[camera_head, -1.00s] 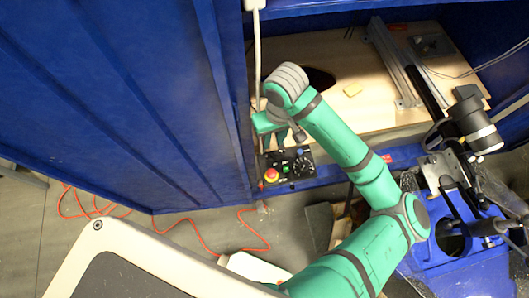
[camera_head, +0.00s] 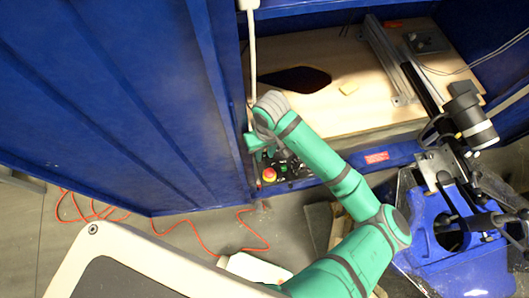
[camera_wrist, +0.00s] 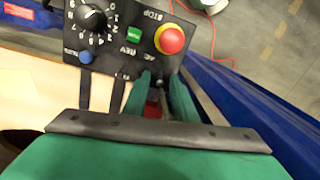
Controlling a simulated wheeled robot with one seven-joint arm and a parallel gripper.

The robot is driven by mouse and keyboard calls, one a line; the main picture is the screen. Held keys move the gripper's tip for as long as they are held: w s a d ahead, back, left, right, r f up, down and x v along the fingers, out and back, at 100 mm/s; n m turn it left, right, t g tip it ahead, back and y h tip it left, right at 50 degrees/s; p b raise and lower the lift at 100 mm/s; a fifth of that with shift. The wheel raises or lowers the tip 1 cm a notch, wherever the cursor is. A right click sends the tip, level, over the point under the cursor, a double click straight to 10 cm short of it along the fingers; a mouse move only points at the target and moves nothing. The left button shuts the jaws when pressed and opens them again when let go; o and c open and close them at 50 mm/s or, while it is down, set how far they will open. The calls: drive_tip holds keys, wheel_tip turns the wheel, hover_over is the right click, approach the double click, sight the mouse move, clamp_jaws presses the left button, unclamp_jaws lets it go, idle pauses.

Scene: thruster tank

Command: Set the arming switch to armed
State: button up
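The black control panel (camera_wrist: 112,50) fills the upper left of the wrist view. In the head view the panel (camera_head: 302,172) is partly covered by my arm. My gripper (camera_wrist: 163,84) is at the panel's lower right edge in the wrist view, its two green fingers apart. A small dark red part (camera_wrist: 153,104) and a small shiny piece show between the fingers. They may belong to the arming switch, but its position is not readable. I cannot tell whether a finger touches it. In the head view my gripper (camera_head: 256,142) is at the panel's upper left.
The panel also carries a red stop button (camera_wrist: 170,39) on yellow, a green button (camera_wrist: 134,34), a black dial (camera_wrist: 92,18) and a blue button (camera_wrist: 86,57). A blue wall (camera_head: 110,110) stands close left of my gripper. The wooden tank floor (camera_head: 350,85) lies behind.

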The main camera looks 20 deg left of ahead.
drive_tip(key=shift+f, duration=0.2)
clamp_jaws()
drive_tip(key=shift+d, duration=0.1)
drive_tip(key=shift+s+d+t+y, duration=0.15)
drive_tip(key=shift+s+t+y, duration=0.2)
drive_tip(key=shift+t, duration=0.3)
drive_tip(key=shift+s+d+t+y, duration=0.15)
drive_tip(key=shift+t+y, duration=0.3)
drive_tip(key=shift+t, duration=0.2)
drive_tip(key=shift+s+t+y, duration=0.1)
drive_tip(key=shift+t+y, duration=0.2)
